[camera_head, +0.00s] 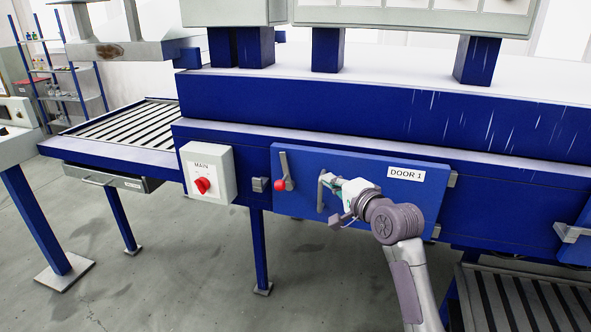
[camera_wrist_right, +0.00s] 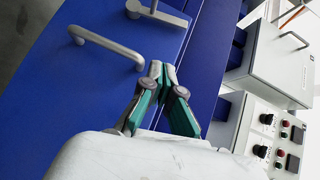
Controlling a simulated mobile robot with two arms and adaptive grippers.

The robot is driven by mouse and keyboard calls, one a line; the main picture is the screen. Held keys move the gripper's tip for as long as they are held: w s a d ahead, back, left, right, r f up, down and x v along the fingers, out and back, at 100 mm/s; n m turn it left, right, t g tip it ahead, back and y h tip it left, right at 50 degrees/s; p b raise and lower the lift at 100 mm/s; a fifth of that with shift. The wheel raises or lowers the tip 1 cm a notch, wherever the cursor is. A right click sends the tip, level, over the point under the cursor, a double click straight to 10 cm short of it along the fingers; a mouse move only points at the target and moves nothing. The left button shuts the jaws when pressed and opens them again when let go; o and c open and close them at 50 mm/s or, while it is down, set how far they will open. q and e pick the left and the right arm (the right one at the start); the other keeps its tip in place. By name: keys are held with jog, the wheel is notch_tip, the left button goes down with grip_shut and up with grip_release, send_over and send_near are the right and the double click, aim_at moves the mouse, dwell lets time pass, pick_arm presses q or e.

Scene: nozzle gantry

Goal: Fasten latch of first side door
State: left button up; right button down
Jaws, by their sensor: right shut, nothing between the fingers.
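The first side door (camera_head: 385,212) is a blue panel labelled DOOR 1, and it looks closed against the blue frame. Its latch (camera_head: 283,168) is a grey lever near the left end, standing close to upright, with a red knob (camera_head: 279,185) at its lower end. My right gripper (camera_head: 330,180) is shut and empty, in front of the grey door handle (camera_head: 321,195), right of the latch. In the wrist view my right fingertips (camera_wrist_right: 160,70) are together beside the handle (camera_wrist_right: 105,44). The latch lever (camera_wrist_right: 160,14) shows at the top edge there. I cannot tell whether the fingers touch the handle.
A grey MAIN box (camera_head: 209,172) with a red switch stands left of the door. A small grey catch (camera_head: 259,184) sits between them. A roller conveyor (camera_head: 125,125) extends at the left. Control boxes (camera_wrist_right: 272,135) show at the right of the wrist view.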

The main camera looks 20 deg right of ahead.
jog(key=p, duration=0.1)
send_near(288, 164)
jog(key=w+d, duration=0.2)
jog(key=w, duration=0.3)
jog(key=shift+d+f, duration=0.25)
jog(key=shift+d, duration=0.15)
jog(key=shift+w+a+f+p, duration=0.1)
jog(key=shift+w+a+p, duration=0.2)
jog(key=shift+a, duration=0.25)
jog(key=shift+w+a+f+p, duration=0.15)
jog(key=shift+w+a+p, duration=0.1)
jog(key=shift+a, duration=0.3)
jog(key=shift+w+a+f, duration=0.15)
jog(key=shift+w+a, duration=0.2)
jog(key=shift+a, duration=0.2)
